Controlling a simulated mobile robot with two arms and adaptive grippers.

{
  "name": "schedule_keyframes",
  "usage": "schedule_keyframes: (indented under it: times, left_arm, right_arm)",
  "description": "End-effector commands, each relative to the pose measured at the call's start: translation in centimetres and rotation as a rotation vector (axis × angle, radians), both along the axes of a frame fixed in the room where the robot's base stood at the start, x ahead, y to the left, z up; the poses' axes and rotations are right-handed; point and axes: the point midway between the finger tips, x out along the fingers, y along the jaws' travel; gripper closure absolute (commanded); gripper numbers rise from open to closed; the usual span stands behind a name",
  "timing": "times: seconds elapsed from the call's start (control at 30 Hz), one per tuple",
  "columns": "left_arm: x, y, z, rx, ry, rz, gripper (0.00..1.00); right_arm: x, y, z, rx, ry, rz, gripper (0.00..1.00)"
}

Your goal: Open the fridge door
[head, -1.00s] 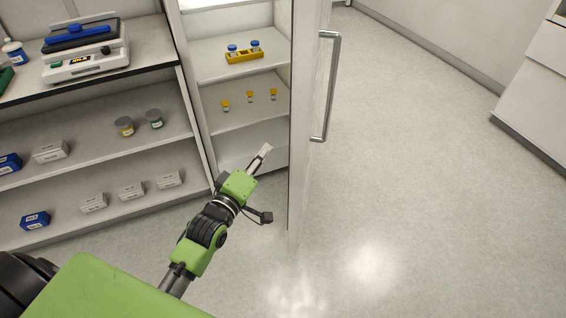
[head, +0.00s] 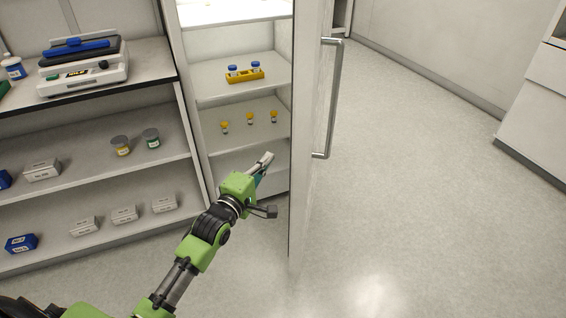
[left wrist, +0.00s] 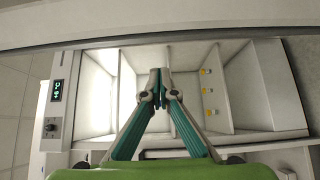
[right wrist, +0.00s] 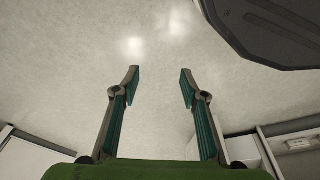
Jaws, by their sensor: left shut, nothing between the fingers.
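The fridge door (head: 308,130) stands wide open, seen nearly edge-on in the head view, with its long metal handle (head: 334,98) on the right, outer face. The lit fridge interior (head: 215,97) shows to the left of the door, and its shelves also show in the left wrist view (left wrist: 222,118). My left gripper (head: 267,160) is shut and empty, in front of the fridge opening on the inner side of the door, apart from the handle. My right gripper (right wrist: 159,76) shows only in its own wrist view, open and empty above the floor.
Inside the fridge are a yellow rack (head: 244,76) with blue-capped vials and several small yellow-capped vials (head: 250,118). An open shelf unit (head: 95,180) with boxes, jars and a scale (head: 84,72) stands left. The floor (head: 420,190) right of the door is clear.

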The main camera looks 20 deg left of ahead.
Motion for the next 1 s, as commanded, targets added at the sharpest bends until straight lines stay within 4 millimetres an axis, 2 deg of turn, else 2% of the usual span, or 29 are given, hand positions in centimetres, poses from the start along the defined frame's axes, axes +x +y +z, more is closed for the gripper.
schedule_keyframes:
  times: [0.07, 0.2, 0.33, 0.87, 1.0]
  left_arm:
    - [1.5, -0.1, 0.0, 0.001, -0.002, 0.000, 1.00]
    - [1.6, -2.4, 0.0, -0.003, -0.001, -0.001, 1.00]
    - [1.8, -3.5, 0.0, -0.002, -0.001, 0.000, 1.00]
    - [1.9, -4.2, 0.0, 0.001, 0.000, -0.003, 1.00]
    - [2.1, -5.2, 0.0, 0.001, 0.000, -0.020, 1.00]
  right_arm:
    - [0.3, 0.0, 0.6, 0.000, -0.005, -0.001, 0.60]
    - [0.4, 0.0, 1.1, 0.001, -0.007, -0.001, 0.60]
    - [0.4, 0.0, 1.4, 0.001, -0.007, -0.002, 0.60]
    - [0.4, 0.1, 1.6, 0.001, -0.007, -0.002, 0.60]
    - [0.2, 0.3, 1.5, 0.004, -0.005, -0.001, 0.60]
